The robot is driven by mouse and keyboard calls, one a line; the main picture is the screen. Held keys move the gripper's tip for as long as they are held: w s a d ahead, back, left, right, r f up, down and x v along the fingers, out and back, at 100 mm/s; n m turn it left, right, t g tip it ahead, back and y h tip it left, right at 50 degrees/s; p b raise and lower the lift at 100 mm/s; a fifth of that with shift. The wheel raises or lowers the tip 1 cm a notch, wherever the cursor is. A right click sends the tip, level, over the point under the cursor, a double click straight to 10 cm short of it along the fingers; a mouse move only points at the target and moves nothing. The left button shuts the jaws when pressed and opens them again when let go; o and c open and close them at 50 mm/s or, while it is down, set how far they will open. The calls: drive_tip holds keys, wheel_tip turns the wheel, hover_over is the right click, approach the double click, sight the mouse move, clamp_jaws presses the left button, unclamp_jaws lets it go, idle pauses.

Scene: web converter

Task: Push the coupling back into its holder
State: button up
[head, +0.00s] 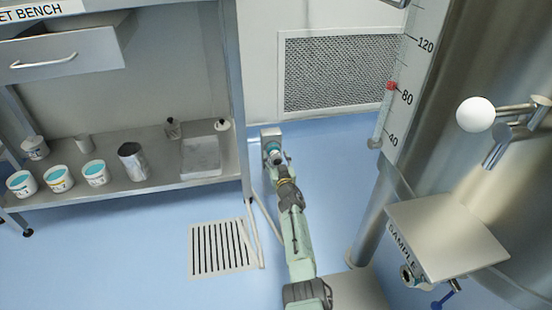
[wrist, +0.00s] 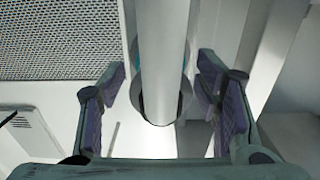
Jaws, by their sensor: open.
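A pale metal cylinder, which looks like the coupling (wrist: 162,60), runs down the middle of the wrist view. Its near end is dark and rounded. A grey ring (wrist: 184,98) shows behind or around that end; I cannot tell which. My gripper (wrist: 160,100) is open, with one purple-padded finger on each side of the cylinder and a gap on both sides. In the head view my gripper (head: 279,158) is at a small grey box (head: 270,133), likely the holder, with a teal part at its front. My arm and gripper hide most of the coupling there.
A steel bench with a lower shelf (head: 110,190) holding tubs and cans stands left of my arm. A wall grille (head: 340,72) is behind. A large steel vessel with a sample shelf (head: 445,237) stands right.

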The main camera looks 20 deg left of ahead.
wheel_tip(320, 180, up, 10)
idle(0.8)
idle(0.3)
